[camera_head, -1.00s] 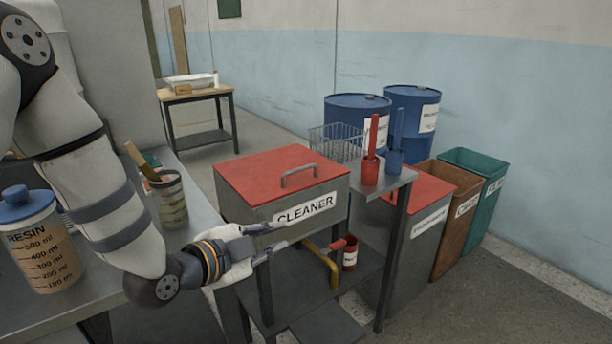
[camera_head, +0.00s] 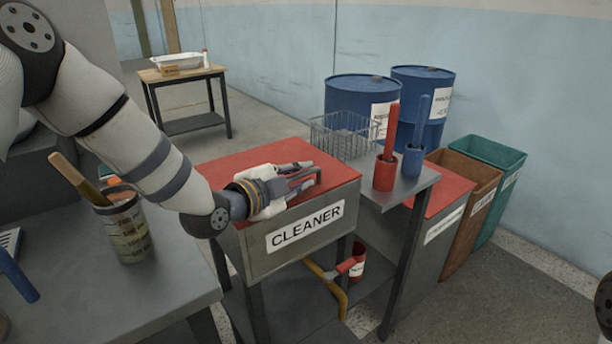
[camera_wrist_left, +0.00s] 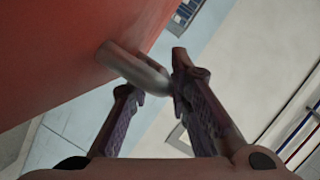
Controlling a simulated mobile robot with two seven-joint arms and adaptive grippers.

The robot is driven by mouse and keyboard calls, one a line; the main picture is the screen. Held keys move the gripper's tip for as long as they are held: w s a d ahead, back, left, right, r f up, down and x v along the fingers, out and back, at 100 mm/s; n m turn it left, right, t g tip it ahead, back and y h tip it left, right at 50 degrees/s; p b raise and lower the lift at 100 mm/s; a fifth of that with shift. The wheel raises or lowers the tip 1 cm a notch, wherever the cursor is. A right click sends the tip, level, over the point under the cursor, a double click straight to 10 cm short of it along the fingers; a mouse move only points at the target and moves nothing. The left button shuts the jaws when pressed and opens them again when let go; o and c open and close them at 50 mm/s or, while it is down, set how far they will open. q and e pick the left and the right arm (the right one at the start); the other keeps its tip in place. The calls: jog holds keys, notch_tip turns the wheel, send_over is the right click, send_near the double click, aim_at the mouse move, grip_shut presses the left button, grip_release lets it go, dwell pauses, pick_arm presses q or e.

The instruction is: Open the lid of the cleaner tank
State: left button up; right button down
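The cleaner tank (camera_head: 300,240) is a grey box with a white CLEANER label, on a dark stand. Its red lid (camera_head: 235,163) lies flat and closed on top. My left gripper (camera_head: 312,179) is just over the lid, at its handle, which it largely hides in the head view. In the left wrist view the grey metal handle (camera_wrist_left: 135,66) rises from the red lid (camera_wrist_left: 75,50) and runs between the two fingers of my left gripper (camera_wrist_left: 152,74). The fingers are apart; the right finger overlaps the handle's end, and I cannot tell whether they touch.
A side shelf right of the tank holds a wire basket (camera_head: 342,136), a red cup (camera_head: 384,175) and a blue cup (camera_head: 413,161) with handles. Blue drums (camera_head: 358,97) stand behind. A bench (camera_head: 165,290) with a brush pot (camera_head: 125,230) is at left.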

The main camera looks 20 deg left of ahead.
pick_arm(q)
jog(key=shift+w+d, duration=0.25)
jog(key=shift+w, duration=0.45)
jog(key=shift+c, duration=0.5)
grip_shut()
